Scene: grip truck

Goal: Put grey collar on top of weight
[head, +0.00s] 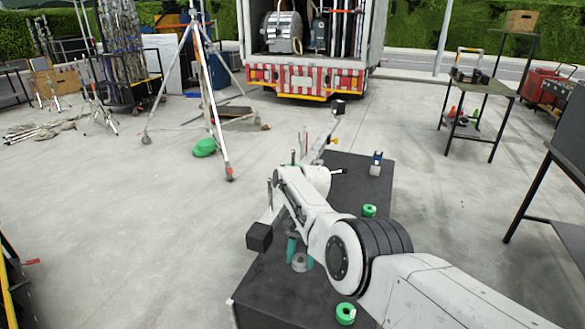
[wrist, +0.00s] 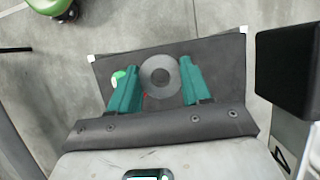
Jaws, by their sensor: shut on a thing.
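The grey collar (wrist: 161,61) is a round grey ring with a darker centre. It lies between the two teal fingers of my gripper (wrist: 159,68) in the wrist view, and the gripper is shut on it. In the head view the collar (head: 300,263) shows small between the teal fingers, over the near part of the black table (head: 265,295). I cannot tell whether the collar touches the table top. I cannot make out the weight for certain in either view; my arm covers part of the table.
Green rings stand on the table, one at the near edge (head: 346,313) and one farther back (head: 369,210). A small grey item with a dark top (head: 376,165) stands near the far end.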

